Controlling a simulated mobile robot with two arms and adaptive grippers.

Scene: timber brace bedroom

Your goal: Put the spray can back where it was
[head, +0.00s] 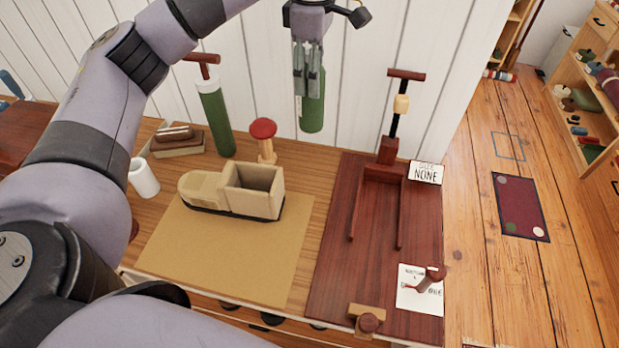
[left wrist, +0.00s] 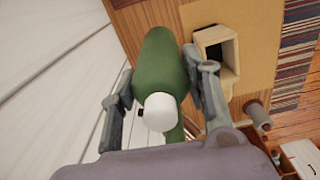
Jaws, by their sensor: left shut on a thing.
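The spray can (head: 313,116) is green, and my left gripper (head: 309,88) is shut on it from above. The can hangs upright in front of the white plank wall, behind the workbench's red mat and tan mat, and appears to be clear of the bench top. In the left wrist view the green can (left wrist: 158,50) shows its white cap (left wrist: 160,107) between the two fingers of the left gripper (left wrist: 165,85). My right gripper is not in view.
On the workbench (head: 300,168) stand a green pump cylinder (head: 215,118), a red-topped wooden peg (head: 264,135), a wooden toy boat (head: 232,190) on the tan mat (head: 225,260), and a white cup (head: 143,177). A dark-red frame with a T-handle (head: 388,150) stands right of the can.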

